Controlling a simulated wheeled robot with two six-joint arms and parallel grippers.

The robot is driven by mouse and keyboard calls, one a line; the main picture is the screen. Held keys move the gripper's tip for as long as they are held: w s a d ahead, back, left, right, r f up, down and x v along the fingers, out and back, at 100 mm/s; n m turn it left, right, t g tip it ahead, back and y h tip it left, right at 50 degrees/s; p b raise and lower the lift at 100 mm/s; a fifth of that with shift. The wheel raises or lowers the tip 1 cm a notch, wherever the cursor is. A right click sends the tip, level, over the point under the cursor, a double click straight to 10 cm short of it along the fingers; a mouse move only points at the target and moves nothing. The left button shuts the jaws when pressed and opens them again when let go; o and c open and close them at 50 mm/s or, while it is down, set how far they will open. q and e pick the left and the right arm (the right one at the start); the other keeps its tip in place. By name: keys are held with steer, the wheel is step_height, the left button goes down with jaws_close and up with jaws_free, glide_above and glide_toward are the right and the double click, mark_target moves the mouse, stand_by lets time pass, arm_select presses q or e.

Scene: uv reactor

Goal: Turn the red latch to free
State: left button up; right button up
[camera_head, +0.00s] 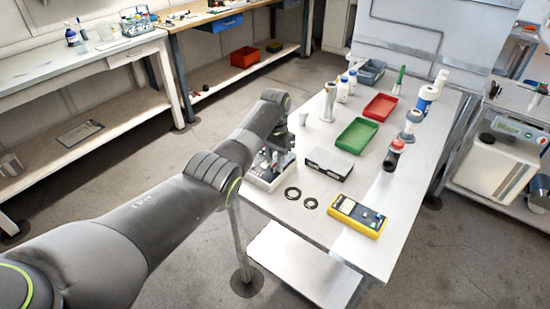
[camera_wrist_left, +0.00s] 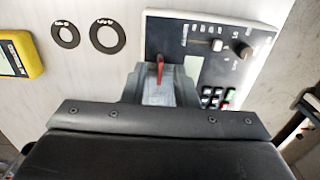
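The reactor box (camera_head: 262,184) is a pale case with a dark top panel, at the left edge of the metal table. In the left wrist view, the dark panel (camera_wrist_left: 168,31) carries a knob, a slider and several buttons. The red latch (camera_wrist_left: 160,68) is a narrow upright strip over a grey block (camera_wrist_left: 160,95). My left gripper (camera_head: 281,147) is over the box and hides part of it. Its dark body covers the lower wrist view, just below the latch. My right gripper is not in view.
Two dark rings (camera_head: 301,198) and a yellow meter (camera_head: 357,215) lie right of the box. A green tray (camera_head: 357,136), a red tray (camera_head: 380,107) and several bottles stand farther back.

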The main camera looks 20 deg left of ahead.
arm_select(q)
jaws_close()
steer(key=n+p, duration=0.2)
steer(key=shift+r+n, duration=0.2)
steer(key=shift+n, duration=0.2)
steer(key=n+p, duration=0.1)
steer(key=n, duration=0.3)
steer(key=shift+a+p, duration=0.15)
steer(key=shift+p, duration=0.25)
steer(key=n+p, duration=0.1)
steer(key=n, duration=0.4)
steer(key=shift+n, duration=0.4)
steer(key=n+p, duration=0.1)
steer(key=n, duration=0.4)
steer(key=shift+a+f, duration=0.1)
steer(key=shift+a, duration=0.05)
steer(key=shift+n, duration=0.3)
jaws_free()
steer(key=shift+s, duration=0.1)
